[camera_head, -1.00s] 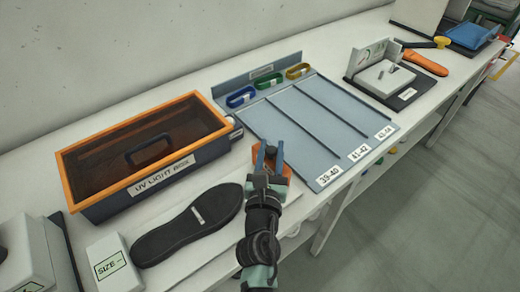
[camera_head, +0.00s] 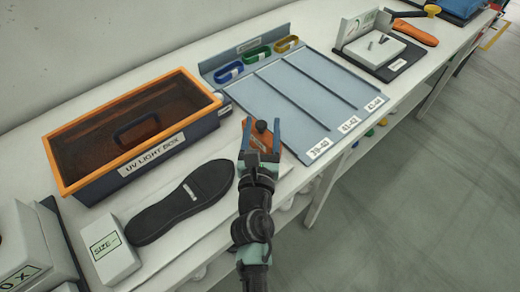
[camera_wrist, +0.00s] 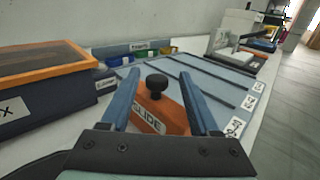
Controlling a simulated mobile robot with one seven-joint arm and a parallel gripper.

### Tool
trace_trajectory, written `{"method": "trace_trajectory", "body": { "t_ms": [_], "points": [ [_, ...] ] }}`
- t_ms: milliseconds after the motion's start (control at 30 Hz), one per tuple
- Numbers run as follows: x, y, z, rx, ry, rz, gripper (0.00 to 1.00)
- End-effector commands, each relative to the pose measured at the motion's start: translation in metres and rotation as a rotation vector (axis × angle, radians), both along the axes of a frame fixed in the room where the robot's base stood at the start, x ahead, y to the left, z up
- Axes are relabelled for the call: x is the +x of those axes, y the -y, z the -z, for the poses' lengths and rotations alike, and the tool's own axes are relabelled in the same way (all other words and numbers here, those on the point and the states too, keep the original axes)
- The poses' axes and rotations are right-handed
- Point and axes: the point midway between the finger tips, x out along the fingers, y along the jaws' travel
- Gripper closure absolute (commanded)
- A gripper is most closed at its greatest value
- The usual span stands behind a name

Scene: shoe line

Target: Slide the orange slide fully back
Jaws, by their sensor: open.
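The orange slide (camera_wrist: 165,118), lettered "SLIDE", sits on the white bench between the UV light box and the sorting board. A black knob (camera_wrist: 156,84) stands up from it; the knob also shows in the head view (camera_head: 261,127). My gripper (camera_wrist: 158,82) is open, with one blue finger on each side of the knob. I see a gap between the fingers and the knob, and cannot tell of any contact. My gripper in the head view (camera_head: 262,130) covers part of the slide.
The UV light box (camera_head: 130,160) with an orange rim stands to the left. The blue-grey sorting board (camera_head: 290,90) with several lanes lies to the right. A black shoe sole (camera_head: 185,200) and a white size box (camera_head: 109,250) lie nearer, left of my arm.

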Motion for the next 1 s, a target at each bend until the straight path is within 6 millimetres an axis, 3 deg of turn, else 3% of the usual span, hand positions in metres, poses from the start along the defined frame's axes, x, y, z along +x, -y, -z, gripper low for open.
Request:
{"method": "trace_trajectory", "body": {
  "t_ms": [533,733,1000],
  "points": [
    [-0.095,-0.015,0.002,-0.001,-0.001,0.001,0.38],
    [-0.112,-0.017,0.000,-0.002,0.000,0.002,0.38],
    [-0.115,-0.018,-0.001,-0.002,0.002,0.002,0.38]
  ]
}}
